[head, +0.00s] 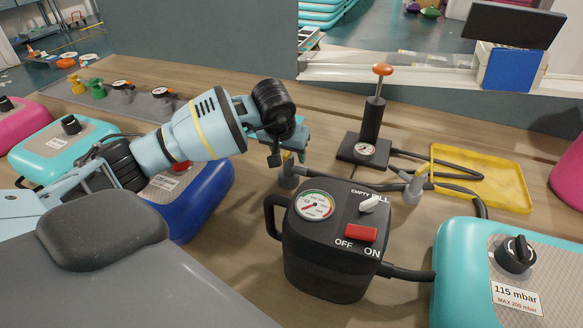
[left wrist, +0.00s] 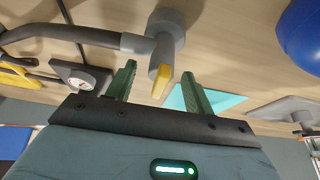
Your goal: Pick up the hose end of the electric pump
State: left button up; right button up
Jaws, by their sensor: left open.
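The electric pump (head: 325,262) is a black box with a gauge, a red switch and a grey knob, in the middle of the bench in the head view. A grey hose end (head: 288,179) with a yellow tip stands just behind it; it also shows in the left wrist view (left wrist: 166,45) with a dark hose running off to the left. My left gripper (head: 287,150) is open just above this hose end. In the left wrist view the yellow tip appears between its two fingers (left wrist: 160,82), with gaps on both sides. My right gripper is not in view.
A second grey nozzle (head: 413,187) lies beside the yellow tray (head: 490,190). A hand pump (head: 371,125) with an orange knob stands behind. A turquoise inflatable (head: 460,265) is at right, a blue one (head: 205,200) at left below my arm. Dark hoses cross the bench.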

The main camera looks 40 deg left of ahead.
pick_arm(q)
grip_shut()
dwell(0.3)
notch_tip(320, 180, up, 10)
jog(key=shift+r, duration=0.1)
dwell(0.6)
jog(key=shift+d+r, duration=0.1)
